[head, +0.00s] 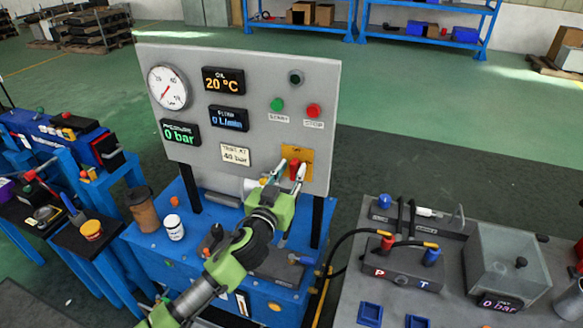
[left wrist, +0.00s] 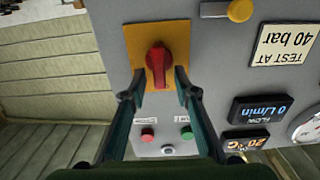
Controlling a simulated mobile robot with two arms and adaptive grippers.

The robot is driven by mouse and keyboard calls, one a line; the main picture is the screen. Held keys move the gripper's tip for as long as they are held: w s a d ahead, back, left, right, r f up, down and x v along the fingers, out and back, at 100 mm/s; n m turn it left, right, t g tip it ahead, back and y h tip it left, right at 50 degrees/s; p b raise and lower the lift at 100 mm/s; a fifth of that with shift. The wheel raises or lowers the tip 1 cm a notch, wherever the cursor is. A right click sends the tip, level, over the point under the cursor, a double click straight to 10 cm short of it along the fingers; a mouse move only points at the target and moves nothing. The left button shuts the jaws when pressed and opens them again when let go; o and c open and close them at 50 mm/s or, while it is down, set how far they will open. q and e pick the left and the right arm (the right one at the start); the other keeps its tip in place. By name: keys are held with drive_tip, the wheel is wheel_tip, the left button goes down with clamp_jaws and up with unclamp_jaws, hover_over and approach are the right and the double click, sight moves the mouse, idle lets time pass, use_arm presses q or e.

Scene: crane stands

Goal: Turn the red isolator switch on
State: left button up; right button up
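The red isolator switch (head: 294,168) sits on a yellow plate (head: 300,154) at the lower right of the grey panel (head: 262,140). In the left wrist view, which is upside down, the red knob (left wrist: 158,62) stands upright on the yellow plate (left wrist: 176,32). My left gripper (head: 290,173) is at the switch, its fingers pointing at the panel. In the left wrist view its two fingers (left wrist: 160,80) are apart, one on each side of the knob, with a small gap visible beside it. The right gripper does not show.
The panel carries a dial (head: 168,87), displays reading 20 °C, 0 L/min and 0 bar, a green button (head: 277,104) and a red button (head: 313,110). A brown cup (head: 143,210) and a white jar (head: 174,228) stand on the blue bench at left. A grey bench with hoses is at right.

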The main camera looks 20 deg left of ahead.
use_arm(q)
drive_tip(key=shift+w, duration=0.25)
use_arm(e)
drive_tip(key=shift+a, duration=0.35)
use_arm(q)
clamp_jaws()
